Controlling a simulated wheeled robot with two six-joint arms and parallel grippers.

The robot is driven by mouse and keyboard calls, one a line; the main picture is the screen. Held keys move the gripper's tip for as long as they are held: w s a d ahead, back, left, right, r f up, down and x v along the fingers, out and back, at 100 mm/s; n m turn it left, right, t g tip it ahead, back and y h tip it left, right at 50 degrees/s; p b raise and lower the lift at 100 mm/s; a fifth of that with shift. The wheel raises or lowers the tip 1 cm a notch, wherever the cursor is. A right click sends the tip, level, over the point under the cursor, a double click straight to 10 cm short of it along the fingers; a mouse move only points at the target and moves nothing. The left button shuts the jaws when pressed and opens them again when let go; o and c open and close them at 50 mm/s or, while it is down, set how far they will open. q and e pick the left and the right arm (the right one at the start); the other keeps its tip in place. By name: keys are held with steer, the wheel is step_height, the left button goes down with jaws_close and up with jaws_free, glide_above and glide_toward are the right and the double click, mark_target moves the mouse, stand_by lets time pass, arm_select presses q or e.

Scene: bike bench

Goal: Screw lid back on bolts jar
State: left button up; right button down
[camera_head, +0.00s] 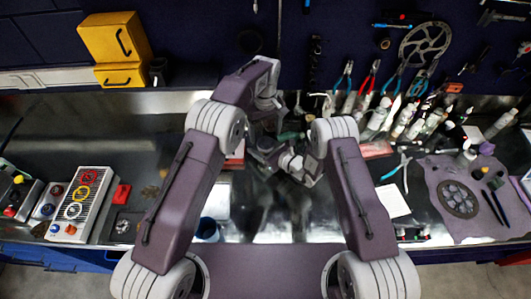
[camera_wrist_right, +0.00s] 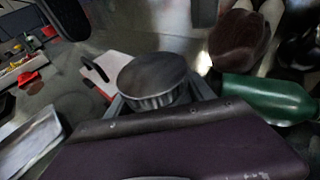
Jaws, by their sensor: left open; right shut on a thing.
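A round, dark-topped metal lid with a ribbed silver rim (camera_wrist_right: 152,80) sits between the jaws of my right gripper (camera_wrist_right: 165,100) in the right wrist view; the gripper is shut on it. In the head view my right gripper (camera_head: 272,157) is at the middle of the bench, and the lid is too small and hidden to make out there. My left gripper (camera_head: 266,142) is open, close beside and behind the right one, partly hidden by the arms. I cannot make out the bolts jar for certain in either view.
A green bottle (camera_wrist_right: 268,98) lies close to the right gripper. Several bottles (camera_head: 385,115) and pliers stand at the back right. A gear on a grey mat (camera_head: 450,225) lies at the right. A white box with coloured rings (camera_head: 80,205) and a red block (camera_head: 121,193) are at the left.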

mark_target(266, 142)
arm_select(q)
steer(key=n, duration=0.2)
steer(key=r+n, duration=0.1)
steer(key=n, duration=0.2)
steer(key=shift+r, duration=0.1)
steer(key=shift+r+n, duration=0.35)
steer(key=shift+n, duration=0.75)
steer(key=shift+r+n, duration=0.3)
steer(key=shift+n, duration=0.3)
steer(key=shift+w+d+r, duration=0.1)
steer(key=shift+w+r, duration=0.1)
steer(key=shift+r, duration=0.2)
steer(key=shift+f, duration=0.1)
step_height(266, 142, down, 8)
steer(key=shift+r, duration=0.1)
